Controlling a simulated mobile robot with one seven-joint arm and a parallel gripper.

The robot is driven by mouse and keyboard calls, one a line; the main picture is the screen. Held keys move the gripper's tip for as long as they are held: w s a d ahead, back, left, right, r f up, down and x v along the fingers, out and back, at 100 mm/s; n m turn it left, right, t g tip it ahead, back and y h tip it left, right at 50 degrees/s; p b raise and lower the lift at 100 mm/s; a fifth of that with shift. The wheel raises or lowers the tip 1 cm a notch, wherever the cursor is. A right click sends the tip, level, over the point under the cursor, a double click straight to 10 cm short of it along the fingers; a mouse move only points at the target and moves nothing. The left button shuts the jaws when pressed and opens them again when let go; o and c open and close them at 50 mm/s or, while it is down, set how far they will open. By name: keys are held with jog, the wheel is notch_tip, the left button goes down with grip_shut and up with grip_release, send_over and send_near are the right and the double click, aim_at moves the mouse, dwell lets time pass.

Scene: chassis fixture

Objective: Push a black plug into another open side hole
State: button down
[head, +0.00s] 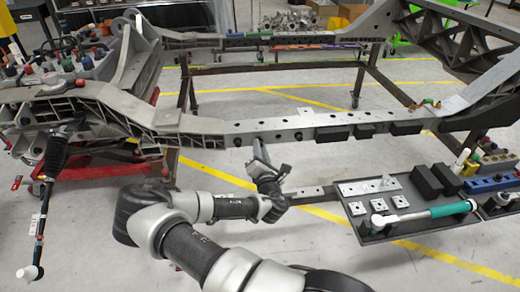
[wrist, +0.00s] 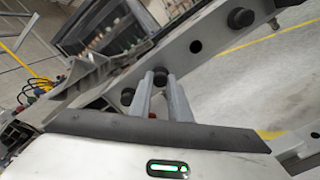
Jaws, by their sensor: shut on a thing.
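A long grey chassis side beam (head: 275,126) crosses the head view and runs diagonally through the wrist view (wrist: 215,48). My gripper (head: 260,148) is at the beam's near side. In the wrist view its two fingers are shut on a black plug (wrist: 160,74) at their tips, close to the beam's face. I cannot tell whether the plug touches the beam. An open side hole (wrist: 196,46) shows up and right of the held plug. A black plug (wrist: 240,18) sits in the beam further right. A dark round spot (wrist: 127,97), plug or hole, is left of the fingers.
A dark tray (head: 375,230) with a teal-handled tool (head: 430,212) and small metal blocks stands at right. Black blocks (head: 332,134) line the beam's side. A black damper (head: 48,170) hangs at left. Open floor lies below the beam.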

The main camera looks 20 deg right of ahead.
jog(key=shift+w+d, duration=0.2)
jog(key=shift+w, duration=0.35)
jog(key=c, duration=1.6)
grip_release()
jog(key=shift+o, duration=0.2)
jog(key=v, duration=0.9)
